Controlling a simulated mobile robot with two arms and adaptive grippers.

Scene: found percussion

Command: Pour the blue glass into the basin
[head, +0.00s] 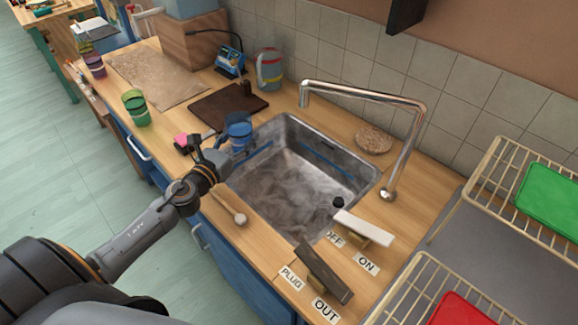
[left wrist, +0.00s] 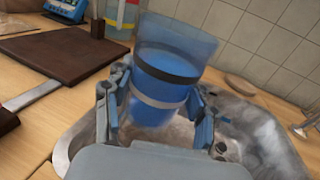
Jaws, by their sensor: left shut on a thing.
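The blue glass (head: 239,130) is held over the left end of the metal basin (head: 280,124). In the left wrist view the glass (left wrist: 165,75) is see-through blue with dark and pale bands, tilted a little, with blue in its lower part. My left gripper (head: 228,147) is shut on it, with a finger on each side in the left wrist view (left wrist: 160,110). The basin floor looks grey and swirled; I cannot tell whether it holds water. My right gripper is not in view.
A tall chrome tap (head: 365,95) arches over the basin's back right. A dark board (head: 228,106) lies behind the glass. A green glass (head: 136,108) stands at left. Lever blocks with PLUG, OUT, OFF and ON labels sit at the front right, near wire racks (head: 500,180).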

